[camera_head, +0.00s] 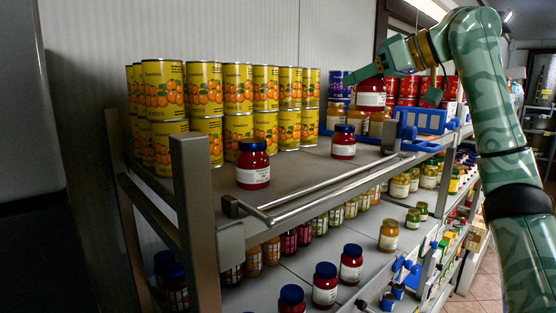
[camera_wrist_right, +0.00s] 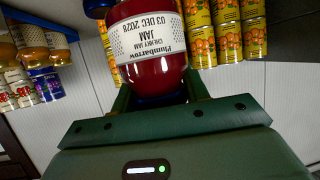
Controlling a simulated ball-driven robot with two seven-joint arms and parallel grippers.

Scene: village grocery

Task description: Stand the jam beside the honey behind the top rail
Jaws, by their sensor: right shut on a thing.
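My right gripper (camera_head: 376,73) is shut on a red jam jar (camera_head: 371,99) with a white label and holds it above the top shelf. In the right wrist view the jam jar (camera_wrist_right: 150,52) shows large, its label reading cherry jam, between the fingers of the gripper (camera_wrist_right: 160,98). Amber jars that look like the honey (camera_head: 336,118) stand on the top shelf below and behind the held jar, partly hidden. They also seem to show in the right wrist view (camera_wrist_right: 30,38). The top rail (camera_head: 325,190) runs along the shelf's front edge. My left gripper is not in view.
Two red jars with blue lids (camera_head: 253,165) (camera_head: 343,143) stand apart on the top shelf. Stacked yellow cans (camera_head: 163,90) line the back. Blue crates (camera_head: 422,121) stand at the right. Bare shelf (camera_head: 300,172) lies between the two jars. Lower shelves hold more jars.

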